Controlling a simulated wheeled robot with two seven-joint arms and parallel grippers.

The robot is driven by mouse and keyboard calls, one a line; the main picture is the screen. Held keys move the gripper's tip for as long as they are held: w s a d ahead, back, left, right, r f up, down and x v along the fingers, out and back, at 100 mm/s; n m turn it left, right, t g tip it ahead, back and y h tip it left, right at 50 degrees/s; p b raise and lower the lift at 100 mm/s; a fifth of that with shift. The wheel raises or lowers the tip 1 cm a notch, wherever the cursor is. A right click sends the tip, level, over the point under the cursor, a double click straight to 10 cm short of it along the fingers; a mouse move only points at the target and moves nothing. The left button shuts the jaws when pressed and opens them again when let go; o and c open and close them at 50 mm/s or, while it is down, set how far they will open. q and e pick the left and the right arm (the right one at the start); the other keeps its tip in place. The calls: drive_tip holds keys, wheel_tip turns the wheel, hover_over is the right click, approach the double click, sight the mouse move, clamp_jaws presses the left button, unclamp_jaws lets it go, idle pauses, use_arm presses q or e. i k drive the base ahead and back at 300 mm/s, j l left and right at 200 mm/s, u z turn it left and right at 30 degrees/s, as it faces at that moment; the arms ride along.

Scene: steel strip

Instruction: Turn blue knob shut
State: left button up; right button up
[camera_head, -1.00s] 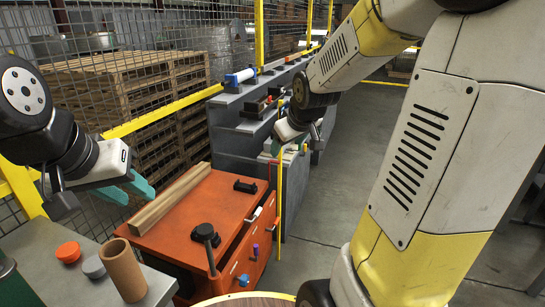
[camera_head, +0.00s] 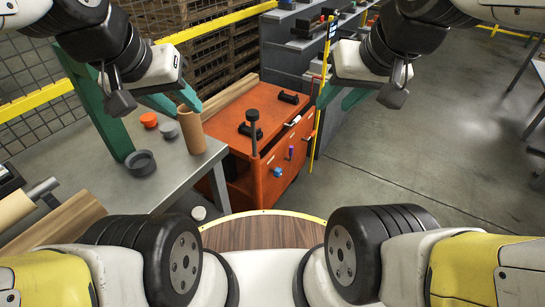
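The small blue knob (camera_head: 277,172) is on the front of the orange cabinet (camera_head: 262,186), low and towards its left edge. Its exact turn is too small to tell. A purple knob (camera_head: 291,152) is above it to the right. My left gripper (camera_head: 184,106) is in the air above the grey bench, left of the cabinet, with its teal fingers apart and nothing between them. My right gripper (camera_head: 333,104) is in the air to the right of the cabinet, also with teal fingers apart and empty. Neither gripper touches the blue knob.
A black upright post (camera_head: 253,135) rises beside the cabinet front. The floor (camera_head: 400,170) to the right is clear.

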sight(278, 172)
drive_tip(key=u, duration=4.1)
drive_tip(key=k+l+u, duration=0.2)
drive_tip(key=k, duration=0.25)
drive_tip(key=k+l+u, duration=0.2)
drive_tip(key=k, duration=0.2)
drive_tip(key=k+l+u, duration=0.15)
drive_tip(key=k, duration=0.3)
drive_tip(key=k+l, duration=0.15)
drive_tip(key=k, duration=0.55)
drive_tip(key=k+l, duration=0.15)
drive_tip(key=k, duration=0.55)
drive_tip(key=k+l, duration=0.1)
drive_tip(key=k, duration=0.6)
